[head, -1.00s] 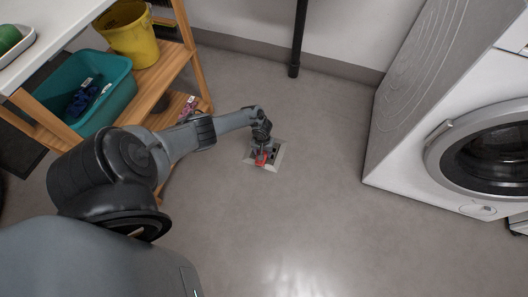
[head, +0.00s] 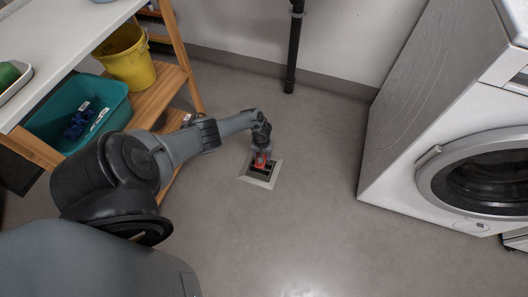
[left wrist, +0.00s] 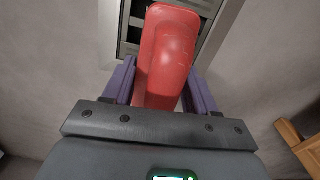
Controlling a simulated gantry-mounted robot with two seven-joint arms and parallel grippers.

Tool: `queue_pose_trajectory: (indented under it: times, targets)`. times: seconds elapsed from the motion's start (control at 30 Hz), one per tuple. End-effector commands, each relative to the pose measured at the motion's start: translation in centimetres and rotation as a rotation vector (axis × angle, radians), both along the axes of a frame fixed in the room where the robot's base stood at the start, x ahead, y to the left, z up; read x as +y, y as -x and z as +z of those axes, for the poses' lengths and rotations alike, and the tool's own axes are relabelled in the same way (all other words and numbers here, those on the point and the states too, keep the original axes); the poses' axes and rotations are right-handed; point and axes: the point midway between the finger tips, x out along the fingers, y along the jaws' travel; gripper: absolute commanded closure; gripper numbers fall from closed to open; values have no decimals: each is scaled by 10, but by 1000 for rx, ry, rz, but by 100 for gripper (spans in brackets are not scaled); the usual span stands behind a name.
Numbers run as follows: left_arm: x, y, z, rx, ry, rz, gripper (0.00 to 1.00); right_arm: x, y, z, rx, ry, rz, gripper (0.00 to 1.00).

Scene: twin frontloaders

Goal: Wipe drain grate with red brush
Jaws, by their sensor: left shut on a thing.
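The drain grate (head: 258,180) is a square metal frame with dark slots set in the grey floor. My left gripper (head: 261,152) is over it, shut on the red brush (head: 262,160). In the left wrist view the red brush (left wrist: 168,55) stands between the two purple fingers of the left gripper (left wrist: 162,85), with the grate's frame (left wrist: 218,32) and slots behind it. The bristles are hidden, so I cannot tell whether they touch the grate. My right gripper is not in view.
A wooden shelf (head: 175,90) at the left holds a teal basin (head: 110,100) and a yellow bucket (head: 128,62). A dark pipe (head: 293,50) runs down the back wall. A white washing machine (head: 400,195) stands at the right. The floor around the grate is clear.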

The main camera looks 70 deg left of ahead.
Motion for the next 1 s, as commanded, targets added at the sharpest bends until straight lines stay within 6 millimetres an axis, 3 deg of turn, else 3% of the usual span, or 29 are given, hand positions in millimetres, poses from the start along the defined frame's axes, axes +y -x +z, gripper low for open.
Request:
queue_pose_trajectory:
  times: [0.03, 0.43, 1.0]
  targets:
    - [1, -1, 10, -1, 0, 2, 92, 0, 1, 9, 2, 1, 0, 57]
    - [1, 0, 40, -3, 0, 4, 92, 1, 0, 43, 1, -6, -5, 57]
    - [1, 0, 41, -3, -1, 35, 92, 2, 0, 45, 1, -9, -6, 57]
